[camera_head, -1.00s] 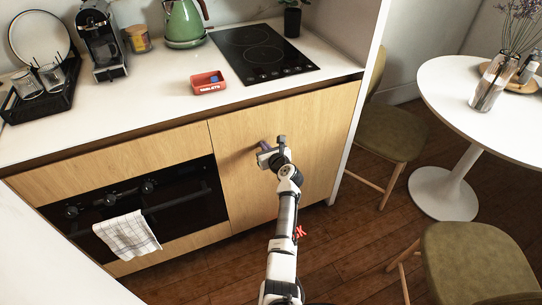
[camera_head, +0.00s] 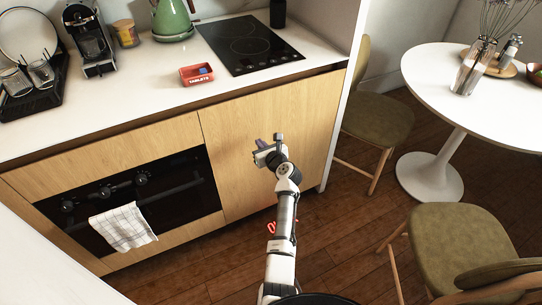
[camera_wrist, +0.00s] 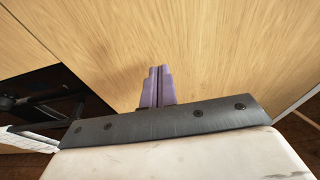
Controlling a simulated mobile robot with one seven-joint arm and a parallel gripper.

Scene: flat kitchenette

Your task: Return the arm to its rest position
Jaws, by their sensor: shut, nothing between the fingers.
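My gripper (camera_head: 260,144) is at the end of my raised arm, in front of the light wooden cabinet door (camera_head: 236,180) right of the oven. In the wrist view its two purple fingers (camera_wrist: 157,86) are together with nothing between them. The wooden front (camera_wrist: 215,55) fills most of that view beyond the fingertips. I cannot tell exactly how far the fingertips are from the door.
The black oven (camera_head: 140,200) with a checked towel (camera_head: 122,228) is left. The counter (camera_head: 130,90) holds a red tray (camera_head: 197,75) and a cooktop (camera_head: 246,45). A round white table (camera_head: 445,105) and green chairs (camera_head: 455,245) stand right. Wooden floor (camera_head: 350,245) is open between.

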